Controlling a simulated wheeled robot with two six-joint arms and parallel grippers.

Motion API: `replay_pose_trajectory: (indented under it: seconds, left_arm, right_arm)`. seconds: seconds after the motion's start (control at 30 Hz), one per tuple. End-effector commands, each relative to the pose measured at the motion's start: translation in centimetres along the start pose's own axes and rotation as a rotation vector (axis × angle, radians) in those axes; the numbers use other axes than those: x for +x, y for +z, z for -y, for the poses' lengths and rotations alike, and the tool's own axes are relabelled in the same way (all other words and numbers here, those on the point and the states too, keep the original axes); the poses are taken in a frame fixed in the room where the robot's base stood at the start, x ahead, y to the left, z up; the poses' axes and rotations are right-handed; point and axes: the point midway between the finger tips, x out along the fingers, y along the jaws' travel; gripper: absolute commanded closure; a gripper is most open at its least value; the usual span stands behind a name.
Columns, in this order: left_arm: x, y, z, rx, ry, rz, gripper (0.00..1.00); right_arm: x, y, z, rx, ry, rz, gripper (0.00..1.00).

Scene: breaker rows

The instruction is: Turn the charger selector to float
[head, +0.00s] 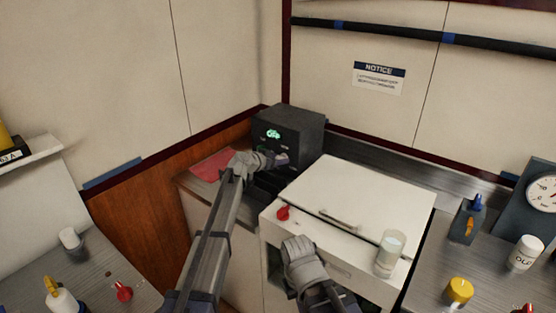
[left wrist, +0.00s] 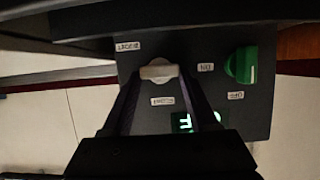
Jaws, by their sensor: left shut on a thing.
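The charger (head: 300,128) is a dark box in the back corner with a lit green display. In the left wrist view its panel (left wrist: 262,115) fills the middle, turned over. The pale selector knob (left wrist: 158,71) lies as a bar nearly level across that view. Small labels sit beside it; the lower one (left wrist: 162,101) seems to read FLOAT, the upper left one BOOST. My left gripper (head: 280,160) reaches the charger's front, its fingers (left wrist: 157,85) shut on the selector. Which label the knob points at is unclear. My right gripper (head: 300,256) is low in the middle, its fingertips hidden.
A green knob (left wrist: 241,64) sits beside the selector near ON and OFF labels. A red folder (head: 212,164) lies left of the charger. A white cabinet (head: 375,193) to the right carries a glass (head: 390,252) and a red knob (head: 283,213). A gauge (head: 543,193) stands far right.

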Motion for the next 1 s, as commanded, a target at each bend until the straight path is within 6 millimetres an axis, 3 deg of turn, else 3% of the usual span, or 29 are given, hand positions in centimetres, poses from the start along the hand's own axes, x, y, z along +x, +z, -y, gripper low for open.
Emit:
replay_pose_trajectory:
  seconds: [0.37,1.0]
  left_arm:
    - [0.1,0.0,0.1,-0.053,0.022,0.0,0.96]
    - [0.2,0.3,0.8,-0.456,0.19,0.0,0.96]
  right_arm:
    - [0.1,0.0,0.0,0.0,0.0,0.0,1.0]
    - [1.4,-0.1,0.1,0.0,0.0,0.0,1.0]
